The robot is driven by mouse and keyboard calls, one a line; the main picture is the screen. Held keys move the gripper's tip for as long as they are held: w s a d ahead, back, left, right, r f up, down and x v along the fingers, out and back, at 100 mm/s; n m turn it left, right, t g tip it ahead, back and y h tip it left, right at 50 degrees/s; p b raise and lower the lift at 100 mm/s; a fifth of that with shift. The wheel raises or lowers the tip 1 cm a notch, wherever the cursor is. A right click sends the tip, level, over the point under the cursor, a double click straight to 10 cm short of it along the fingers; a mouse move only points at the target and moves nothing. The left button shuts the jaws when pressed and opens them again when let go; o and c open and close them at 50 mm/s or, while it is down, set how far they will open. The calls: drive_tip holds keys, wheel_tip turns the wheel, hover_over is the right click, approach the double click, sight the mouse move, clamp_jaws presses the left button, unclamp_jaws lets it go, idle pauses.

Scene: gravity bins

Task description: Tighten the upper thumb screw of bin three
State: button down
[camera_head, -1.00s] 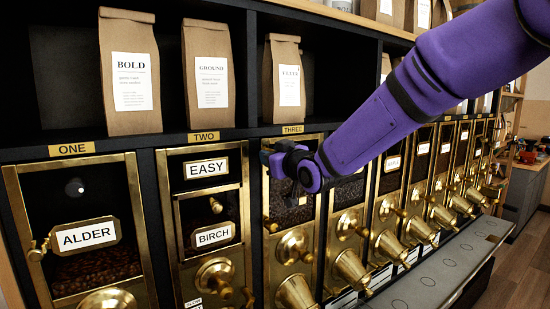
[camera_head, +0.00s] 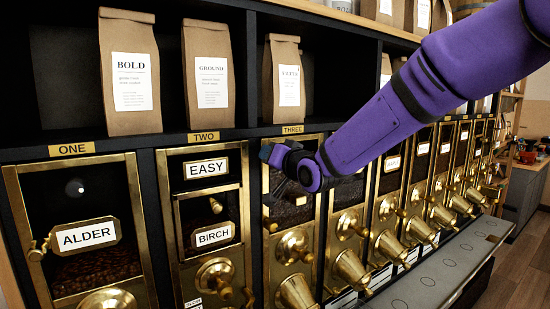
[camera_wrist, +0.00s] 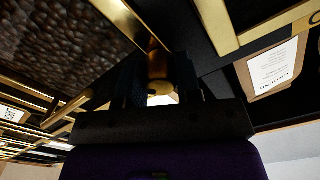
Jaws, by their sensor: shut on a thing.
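Bin three (camera_head: 313,215) is a brass-framed bin with a dark window, under the yellow THREE label (camera_head: 292,130). My gripper (camera_head: 268,157) is at the upper left part of its frame. In the wrist view my gripper (camera_wrist: 160,88) has its dark fingers on both sides of a brass thumb screw (camera_wrist: 158,68), shut on it. In the head view my gripper and wrist hide this upper screw. A lower brass screw (camera_head: 269,225) shows on the left side of the same bin.
Bin two (camera_head: 207,230) and bin one (camera_head: 85,230) stand to the left, with more brass bins to the right. Paper bags (camera_head: 284,85) stand on the shelf just above my gripper. Brass spouts (camera_head: 297,292) stick out below.

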drive_tip(key=m, duration=0.5)
drive_tip(key=c, duration=1)
unclamp_jaws()
drive_tip(key=shift+w, duration=0.1)
drive_tip(key=shift+o, duration=0.2)
drive_tip(key=shift+v, duration=2.55)
